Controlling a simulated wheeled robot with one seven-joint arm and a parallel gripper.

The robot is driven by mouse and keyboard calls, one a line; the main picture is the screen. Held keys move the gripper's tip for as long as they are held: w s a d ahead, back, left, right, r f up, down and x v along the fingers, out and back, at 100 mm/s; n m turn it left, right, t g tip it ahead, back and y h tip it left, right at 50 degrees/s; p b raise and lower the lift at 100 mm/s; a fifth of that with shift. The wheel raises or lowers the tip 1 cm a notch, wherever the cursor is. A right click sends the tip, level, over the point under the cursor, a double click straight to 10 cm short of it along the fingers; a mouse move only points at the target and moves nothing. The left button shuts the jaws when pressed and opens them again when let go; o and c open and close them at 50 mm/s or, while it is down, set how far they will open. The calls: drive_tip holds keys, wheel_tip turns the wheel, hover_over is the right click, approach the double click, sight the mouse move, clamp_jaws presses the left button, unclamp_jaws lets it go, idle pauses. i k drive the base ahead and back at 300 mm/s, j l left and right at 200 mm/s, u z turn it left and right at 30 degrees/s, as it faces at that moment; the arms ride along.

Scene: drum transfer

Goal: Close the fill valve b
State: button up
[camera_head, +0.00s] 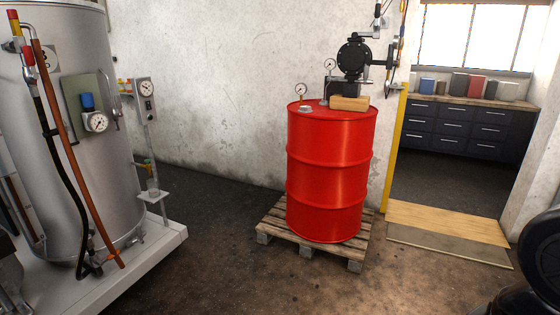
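I cannot tell for certain which part is fill valve b. A large grey tank (75,140) stands at the left, with a small plate (50,57) whose mark is too small to read surely. A small valve with a yellow and green handle (143,164) sits low on the pipework at the tank's right, above a small cup (153,186). Another fitting with coloured handles (124,86) is higher up, beside a gauge box (146,90). Whether these valves are open or shut is not clear. My gripper is not in view.
A red drum (328,180) stands on a wooden pallet (264,238) in the middle, with a wooden block (349,103) on top. A black pump (354,58) is behind it. The tank's pale platform (150,258) juts out. Bare floor lies between platform and pallet. A doorway opens at right.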

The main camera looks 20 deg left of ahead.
sight(27, 50)
drive_tip(key=i+u, duration=0.45)
drive_tip(key=i+l+u, duration=0.1)
drive_tip(key=i+u, duration=0.15)
drive_tip(key=u, duration=0.25)
drive_tip(key=i+l+u, duration=0.3)
drive_tip(key=u, duration=0.15)
drive_tip(key=i+l+u, duration=0.25)
drive_tip(key=u, duration=0.2)
drive_tip(key=i+l+u, duration=0.35)
drive_tip(key=l+u, duration=0.2)
drive_tip(key=l, duration=0.15)
drive_tip(key=i+l+u, duration=0.25)
drive_tip(key=l, duration=0.15)
drive_tip(key=k+j, duration=0.05)
drive_tip(key=k, duration=0.05)
